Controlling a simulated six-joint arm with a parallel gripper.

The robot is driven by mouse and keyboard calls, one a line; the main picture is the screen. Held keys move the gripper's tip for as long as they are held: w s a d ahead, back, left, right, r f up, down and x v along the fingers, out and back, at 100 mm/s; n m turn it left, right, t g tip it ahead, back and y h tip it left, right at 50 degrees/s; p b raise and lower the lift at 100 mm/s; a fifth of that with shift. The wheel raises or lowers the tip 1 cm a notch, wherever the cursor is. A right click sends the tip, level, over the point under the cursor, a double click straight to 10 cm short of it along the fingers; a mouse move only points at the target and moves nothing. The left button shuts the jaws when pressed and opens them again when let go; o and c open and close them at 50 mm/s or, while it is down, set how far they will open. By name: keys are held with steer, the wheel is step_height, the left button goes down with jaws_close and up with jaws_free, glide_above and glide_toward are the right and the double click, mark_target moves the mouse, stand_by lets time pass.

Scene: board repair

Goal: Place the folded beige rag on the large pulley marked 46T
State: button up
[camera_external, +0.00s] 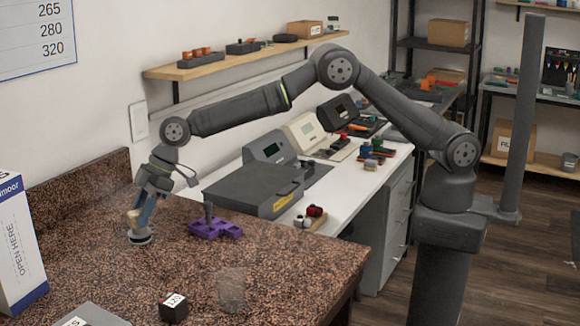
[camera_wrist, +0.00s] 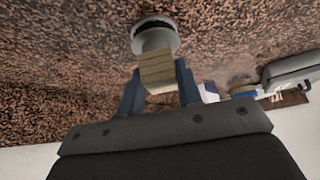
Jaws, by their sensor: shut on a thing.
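My gripper (camera_external: 145,210) points down at the left of the speckled brown counter, close to its back wall. It is shut on the folded beige rag (camera_wrist: 158,70), a small layered block between the two blue-grey fingers; the rag also shows in the external view (camera_external: 132,217). The grey round pulley (camera_external: 140,238) stands on the counter directly below the rag. In the wrist view the pulley (camera_wrist: 137,38) shows a wide flange and a narrower hub, partly hidden by the rag. I cannot tell whether rag and pulley touch. No 46T marking is legible.
A purple part (camera_external: 216,229) with a grey post stands right of the pulley. A black cube marked 120 (camera_external: 174,308) and a translucent piece (camera_external: 232,290) lie nearer the front. A white box (camera_external: 18,245) stands at the left edge. The counter between them is clear.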

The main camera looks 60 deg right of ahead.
steer(key=shift+f, duration=0.2)
steer(key=o, duration=1)
steer(key=shift+c, duration=0.2)
steer(key=shift+r, duration=0.1)
steer(key=shift+r, duration=0.2)
steer(key=v, duration=1.1)
steer(key=shift+d+r, duration=0.2)
steer(key=shift+r, duration=0.15)
steer(key=shift+s, duration=0.1)
